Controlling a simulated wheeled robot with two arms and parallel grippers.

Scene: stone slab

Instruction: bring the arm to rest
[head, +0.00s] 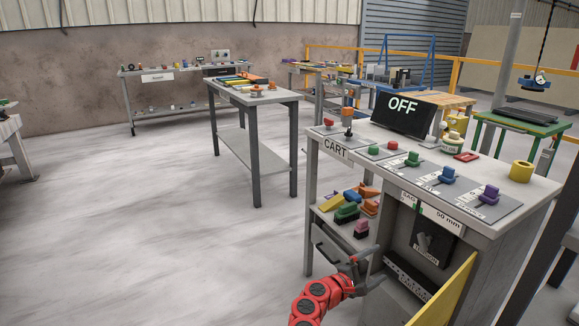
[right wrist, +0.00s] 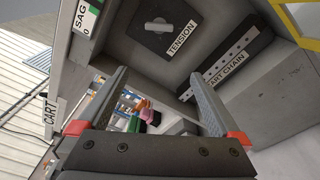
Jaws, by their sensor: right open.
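My right gripper (head: 362,268) is at the bottom centre of the head view, at the end of my red arm. It is open, in front of the open side of the grey cart bench (head: 487,222). In the right wrist view its two fingers (right wrist: 157,100) are spread apart with nothing between them. Beyond them are the dark TENSION panel (right wrist: 165,28) with its light lever and the CART CHAIN strip (right wrist: 226,62). I cannot tell the exact gap between the fingers and the bench. My left gripper is not in view.
The bench top holds an OFF screen (head: 402,113), coloured knobs and a yellow roll (head: 521,171). Coloured blocks (head: 350,207) lie on its lower shelf. A yellow panel (head: 447,292) stands at the lower right. A grey table (head: 252,100) stands behind. The floor to the left (head: 130,240) is clear.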

